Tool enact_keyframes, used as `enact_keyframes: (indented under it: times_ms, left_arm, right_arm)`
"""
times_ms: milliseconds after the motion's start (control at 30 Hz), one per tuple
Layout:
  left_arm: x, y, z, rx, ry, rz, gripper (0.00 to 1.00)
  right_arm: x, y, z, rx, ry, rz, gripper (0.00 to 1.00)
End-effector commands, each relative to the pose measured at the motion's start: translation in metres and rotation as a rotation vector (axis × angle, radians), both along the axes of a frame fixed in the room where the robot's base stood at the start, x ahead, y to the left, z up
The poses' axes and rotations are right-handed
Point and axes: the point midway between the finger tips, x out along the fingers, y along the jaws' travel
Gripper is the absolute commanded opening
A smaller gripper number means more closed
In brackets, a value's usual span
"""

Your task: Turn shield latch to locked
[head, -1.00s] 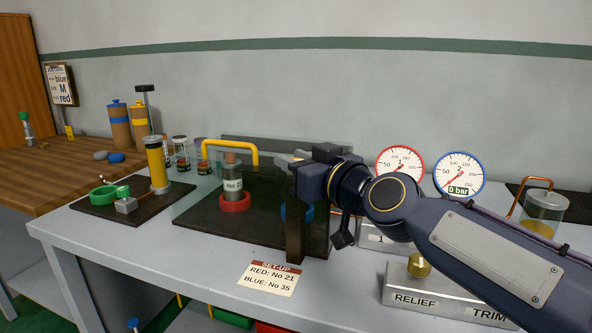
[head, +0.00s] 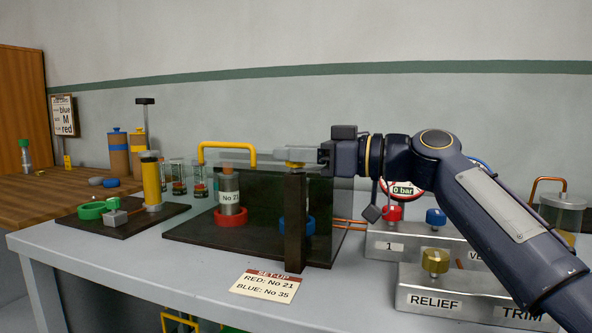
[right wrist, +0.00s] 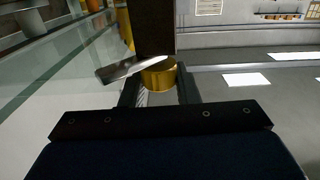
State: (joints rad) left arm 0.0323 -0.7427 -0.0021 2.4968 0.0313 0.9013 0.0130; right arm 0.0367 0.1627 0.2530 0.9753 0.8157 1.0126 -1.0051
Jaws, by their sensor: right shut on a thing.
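The shield latch (head: 296,164) is a brass hub with a flat lever on top of a dark upright post (head: 295,225), at the front of the shield. My right gripper (head: 312,156) comes in from the right at the top of the post and is shut on the latch. In the right wrist view the brass hub (right wrist: 158,74) sits between my fingertips, and a grey lever (right wrist: 125,70) points left from it. The dark tinted shield (head: 262,195) has a yellow handle (head: 228,147) on its top left. My left gripper is not in view.
A cylinder labelled No 21 (head: 229,195) stands in a red ring, with a blue ring (head: 285,225) partly behind the post. The RELIEF/TRIM box (head: 470,300) and a valve box (head: 400,240) are under my right arm. A set-up card (head: 268,286) lies in front.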

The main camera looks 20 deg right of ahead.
Motion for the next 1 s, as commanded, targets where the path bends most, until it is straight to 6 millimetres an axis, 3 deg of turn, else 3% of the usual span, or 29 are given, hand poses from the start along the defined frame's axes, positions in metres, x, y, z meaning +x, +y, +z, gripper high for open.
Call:
enact_keyframes:
  times_ms: [500,800,1000]
  left_arm:
    - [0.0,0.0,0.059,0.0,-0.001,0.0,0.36]
    - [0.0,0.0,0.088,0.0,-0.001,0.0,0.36]
    - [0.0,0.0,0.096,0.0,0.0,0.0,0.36]
  right_arm:
    - [0.003,-0.001,0.006,0.0,0.007,0.466,0.06]
    - [0.002,-0.001,0.005,-0.001,0.003,0.636,0.06]
    - [0.001,0.0,0.002,-0.003,0.004,0.691,0.06]
